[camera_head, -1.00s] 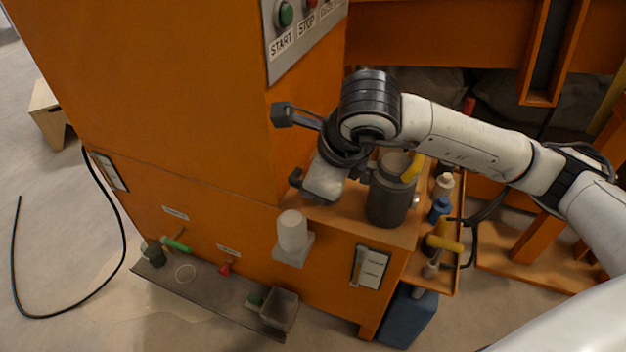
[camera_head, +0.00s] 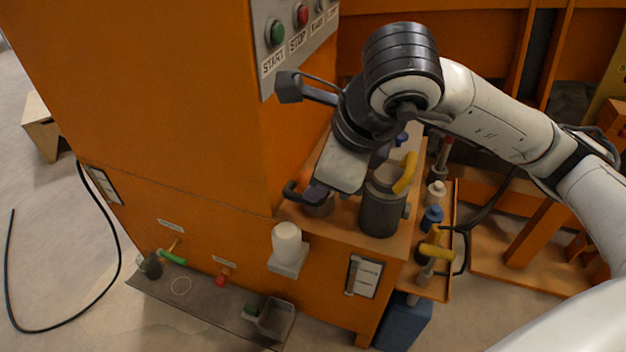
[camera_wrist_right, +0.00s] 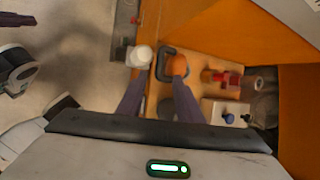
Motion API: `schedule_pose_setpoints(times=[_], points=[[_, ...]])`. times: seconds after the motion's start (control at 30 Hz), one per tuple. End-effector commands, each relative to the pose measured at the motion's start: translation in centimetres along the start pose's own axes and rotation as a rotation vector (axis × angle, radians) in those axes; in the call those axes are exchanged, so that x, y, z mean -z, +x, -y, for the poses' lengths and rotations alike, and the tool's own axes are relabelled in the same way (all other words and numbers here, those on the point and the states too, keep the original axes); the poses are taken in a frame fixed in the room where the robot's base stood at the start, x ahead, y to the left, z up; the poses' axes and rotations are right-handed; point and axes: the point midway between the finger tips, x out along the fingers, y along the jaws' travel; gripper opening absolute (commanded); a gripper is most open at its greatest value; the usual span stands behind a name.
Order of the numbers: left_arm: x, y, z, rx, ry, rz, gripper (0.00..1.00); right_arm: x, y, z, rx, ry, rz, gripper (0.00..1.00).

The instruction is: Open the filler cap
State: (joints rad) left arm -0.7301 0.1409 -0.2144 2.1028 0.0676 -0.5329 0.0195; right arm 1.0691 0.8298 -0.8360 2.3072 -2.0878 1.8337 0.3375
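In the head view my right gripper (camera_head: 318,193) points down over the orange machine's ledge (camera_head: 345,228). A short, dark round fitting (camera_head: 319,207) is under its fingers, and a black hooked handle (camera_head: 292,190) sits beside it. In the right wrist view the two dark fingers of my right gripper (camera_wrist_right: 158,78) are spread, with nothing held between them. A round orange-brown top (camera_wrist_right: 178,65) with a black loop (camera_wrist_right: 162,62) around it lies by the right fingertip. I cannot tell for sure that this is the filler cap.
A dark canister (camera_head: 381,212) with a yellow handle stands close right of the gripper. A side tray (camera_head: 433,285) holds bottles and tools. A START/STOP panel (camera_head: 290,35) is above.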

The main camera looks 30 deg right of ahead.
Motion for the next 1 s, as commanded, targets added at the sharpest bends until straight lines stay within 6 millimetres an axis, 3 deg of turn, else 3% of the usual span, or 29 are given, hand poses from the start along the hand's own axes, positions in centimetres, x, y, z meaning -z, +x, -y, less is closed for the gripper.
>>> schedule_pose_setpoints(times=[0.1,0.4,0.53,0.6,0.67,0.77,0.8,0.9,0.97,1.0], points=[[0.3,-0.1,0.1,0.001,0.003,-0.003,0.00,0.0,-1.1,0.0,0.001,0.001,0.002,0.33],[0.6,0.0,0.1,0.002,0.007,-0.007,0.00,0.0,-1.3,0.0,0.000,0.001,0.000,0.33],[0.5,0.0,0.2,0.002,0.008,-0.007,0.00,-0.1,-0.9,-1.0,-0.038,-0.005,0.009,0.12],[0.5,0.0,0.2,0.002,0.008,-0.007,0.00,-0.6,-0.2,-3.5,-0.135,-0.017,0.030,0.00],[0.5,0.0,0.2,0.002,0.008,-0.007,0.00,-1.2,0.3,-7.2,-0.281,-0.024,0.066,0.00],[0.5,0.0,0.2,0.003,0.008,-0.006,0.00,-3.0,-0.5,-15.6,-0.639,0.010,0.167,0.00],[0.5,0.0,0.2,0.003,0.008,-0.006,0.00,-4.0,-1.9,-18.9,-0.808,0.053,0.221,0.00],[0.5,0.0,0.2,0.003,0.008,-0.006,0.00,-7.1,-7.2,-24.1,-1.230,0.254,0.369,0.00],[0.5,0.0,0.2,0.003,0.008,-0.006,0.00,-9.3,-10.3,-24.6,-1.454,0.435,0.458,0.00],[0.5,0.0,0.2,0.002,0.008,-0.006,0.00,-10.7,-11.9,-23.8,-1.587,0.583,0.512,0.00]])
